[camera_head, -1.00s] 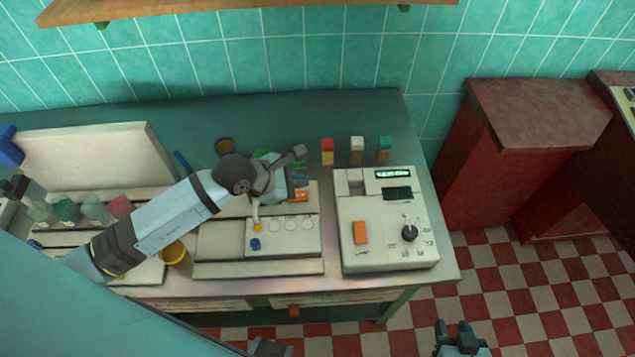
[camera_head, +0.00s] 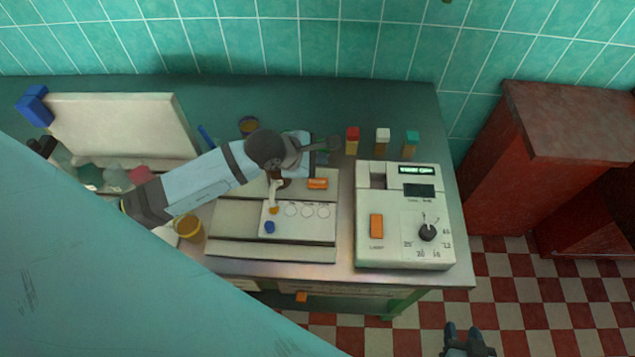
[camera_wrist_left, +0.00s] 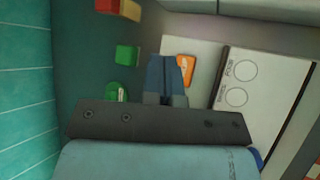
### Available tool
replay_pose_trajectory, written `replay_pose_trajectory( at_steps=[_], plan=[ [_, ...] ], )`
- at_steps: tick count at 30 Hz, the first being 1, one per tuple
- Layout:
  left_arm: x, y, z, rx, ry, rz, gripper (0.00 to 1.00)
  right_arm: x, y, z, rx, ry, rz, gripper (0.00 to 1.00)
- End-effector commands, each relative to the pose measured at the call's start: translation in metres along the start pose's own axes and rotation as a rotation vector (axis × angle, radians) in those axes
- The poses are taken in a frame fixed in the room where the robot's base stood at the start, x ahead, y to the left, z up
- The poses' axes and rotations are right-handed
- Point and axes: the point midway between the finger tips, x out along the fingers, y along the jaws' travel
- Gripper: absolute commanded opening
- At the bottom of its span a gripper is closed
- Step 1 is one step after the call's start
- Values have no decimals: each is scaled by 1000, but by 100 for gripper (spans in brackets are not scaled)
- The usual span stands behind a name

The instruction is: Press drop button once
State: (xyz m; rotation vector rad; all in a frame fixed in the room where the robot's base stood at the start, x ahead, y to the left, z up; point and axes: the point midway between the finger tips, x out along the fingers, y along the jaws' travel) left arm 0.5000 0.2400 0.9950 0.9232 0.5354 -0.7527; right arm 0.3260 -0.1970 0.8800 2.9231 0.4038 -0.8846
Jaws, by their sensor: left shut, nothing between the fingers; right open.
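A small orange button (camera_head: 317,183) with lettering too small to read sits on a pale panel behind a row of round spots; I cannot read whether it is the drop button. It also shows in the left wrist view (camera_wrist_left: 186,70). My left gripper (camera_head: 320,158) is shut and empty, just behind the orange button. In the left wrist view its fingertips (camera_wrist_left: 166,60) are beside the button; whether they touch anything is unclear. My right gripper (camera_head: 464,329) is open and empty at the bottom edge, in front of the bench.
A white instrument (camera_head: 405,255) with an orange lamp switch (camera_head: 377,226), a dark knob (camera_head: 428,232) and a lit display (camera_head: 416,170) stands right of the panel. Red-, white- and teal-topped blocks (camera_head: 382,141) stand behind it. A yellow cup (camera_head: 188,228) is to the left.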

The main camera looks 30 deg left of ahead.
Motion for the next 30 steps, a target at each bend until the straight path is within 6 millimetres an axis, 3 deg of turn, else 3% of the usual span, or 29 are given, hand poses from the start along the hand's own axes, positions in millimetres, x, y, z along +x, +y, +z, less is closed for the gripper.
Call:
replay_pose_trajectory(
  at_steps=[12,30],
  plan=[
    [43,-31,-31,-1,0,-1,0,23,-5,28,-3,5,-16,43],
    [46,-34,-33,0,0,0,0,26,0,33,-5,3,-8,43]
  ],
)
